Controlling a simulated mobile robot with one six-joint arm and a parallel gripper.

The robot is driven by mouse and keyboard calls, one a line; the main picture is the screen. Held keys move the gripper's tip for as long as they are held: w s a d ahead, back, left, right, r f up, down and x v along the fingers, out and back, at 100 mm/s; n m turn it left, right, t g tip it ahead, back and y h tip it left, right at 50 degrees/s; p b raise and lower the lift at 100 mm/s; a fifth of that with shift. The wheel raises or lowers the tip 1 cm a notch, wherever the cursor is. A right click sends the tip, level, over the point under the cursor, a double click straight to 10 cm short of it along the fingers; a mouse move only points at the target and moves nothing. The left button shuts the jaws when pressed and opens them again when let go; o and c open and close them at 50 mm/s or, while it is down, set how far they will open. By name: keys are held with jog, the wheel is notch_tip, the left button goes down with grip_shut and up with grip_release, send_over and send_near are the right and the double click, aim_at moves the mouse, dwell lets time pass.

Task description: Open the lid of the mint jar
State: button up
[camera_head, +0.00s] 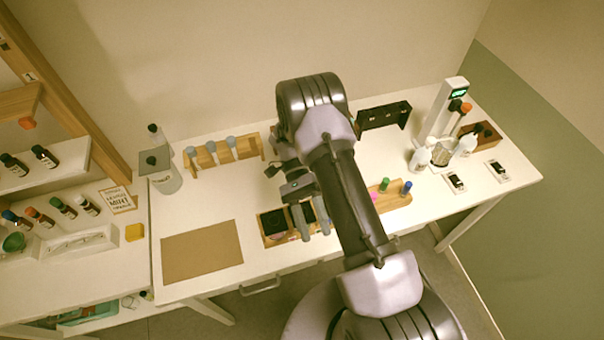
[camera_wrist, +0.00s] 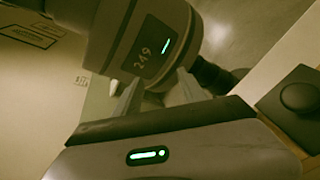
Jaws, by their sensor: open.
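My gripper (camera_head: 311,220) is open over a wooden holder (camera_head: 269,240) near the table's front edge. The holder carries dark square-topped items. One dark square top (camera_head: 272,221) shows just left of my fingers; another is partly hidden behind them. In the wrist view, a dark square lid with a round knob (camera_wrist: 298,97) is at the right edge, apart from my fingers. No mint label is readable on these items, so I cannot tell which is the mint jar. A card reading "MINT" (camera_head: 118,199) stands on the left side unit.
A brown mat (camera_head: 202,252) lies left of the holder. A grey-lidded jar (camera_head: 161,174) and a wooden rack of tubes (camera_head: 245,152) stand behind. A wooden stand with coloured pegs (camera_head: 395,198) is right of my arm. Bottles and a device (camera_head: 441,113) stand at far right.

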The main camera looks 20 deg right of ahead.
notch_tip(320, 180, up, 6)
jog(key=w+a+n+t+b, duration=0.1)
jog(key=w+n+t+b, duration=0.1)
jog(key=t+b, duration=0.75)
jog(key=s+a+n+t+y+b, duration=0.2)
jog(key=s+a+n+t+b, duration=0.1)
jog(key=s+t+b, duration=0.8)
jog(key=w+d+r+m+g+h+p, duration=0.1)
jog(key=w+r+m+g+p, duration=0.15)
jog(key=w, duration=0.35)
jog(key=w+d+r+m+g+p, duration=0.1)
jog(key=w+d+r+g+p, duration=0.1)
jog(key=w+p, duration=0.3)
jog(key=w+d+r+m+g+h+p, duration=0.1)
jog(key=w+r+g+p, duration=0.1)
jog(key=w, duration=0.5)
jog(key=shift+m, duration=0.25)
notch_tip(320, 180, down, 18)
jog(key=b, duration=0.6)
jog(key=shift+s+f+b, duration=0.15)
jog(key=shift+b, duration=0.2)
